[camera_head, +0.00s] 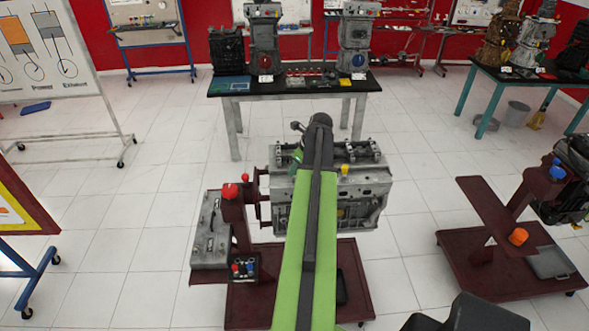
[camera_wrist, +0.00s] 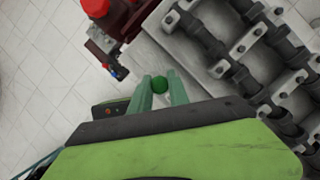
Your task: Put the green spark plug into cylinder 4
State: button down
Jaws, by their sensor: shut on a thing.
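My gripper (camera_wrist: 161,88) shows in the wrist view with its two grey-green fingers on either side of a green spark plug (camera_wrist: 159,84). The plug shows only as a small round green end between the fingertips. Its lower part is hidden. The grey engine block (camera_head: 345,208) stands on a dark red stand, with camshafts along its top. In the wrist view the block (camera_wrist: 185,58) lies beyond and to the right of the fingertips. My green arm covers part of the block in the head view. I cannot make out cylinder 4 or the height of the plug.
A red knob (camera_head: 230,191) and a grey panel (camera_head: 210,232) stand left of the block. A small yellow part (camera_head: 345,169) is on the block's top. A workbench (camera_head: 290,88) stands behind. Another dark red stand (camera_head: 470,240) is at the right. White floor is clear between them.

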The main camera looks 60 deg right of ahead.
jog(key=shift+f, duration=0.3)
dwell(0.4)
jog(key=c, duration=1.2)
grip_release()
jog(key=shift+o, duration=0.2)
jog(key=p+v, duration=0.6)
jog(key=v, duration=0.1)
jog(key=shift+r, duration=0.3)
jog(key=shift+s, duration=0.1)
